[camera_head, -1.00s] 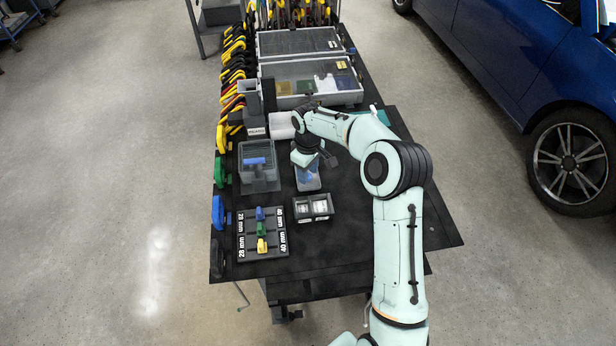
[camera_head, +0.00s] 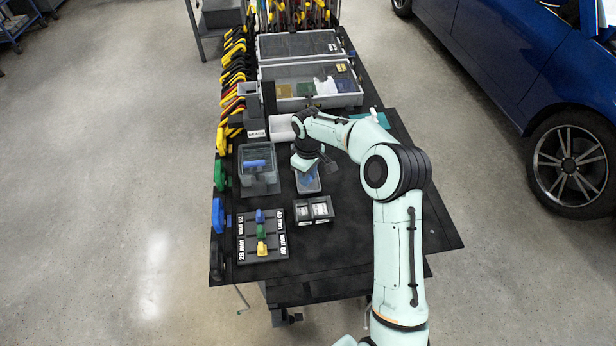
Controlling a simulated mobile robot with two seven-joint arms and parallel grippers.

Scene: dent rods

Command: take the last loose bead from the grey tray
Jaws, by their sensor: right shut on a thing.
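No separate loose bead can be made out. My left gripper is not in view.
A grey see-through bin (camera_head: 259,178) with a blue piece stands left of the tray. A black two-compartment holder (camera_head: 313,210) is in front, and a labelled rack (camera_head: 262,249) with coloured pieces at front left. Clear cases (camera_head: 310,68) lie behind. Bare table is at right.

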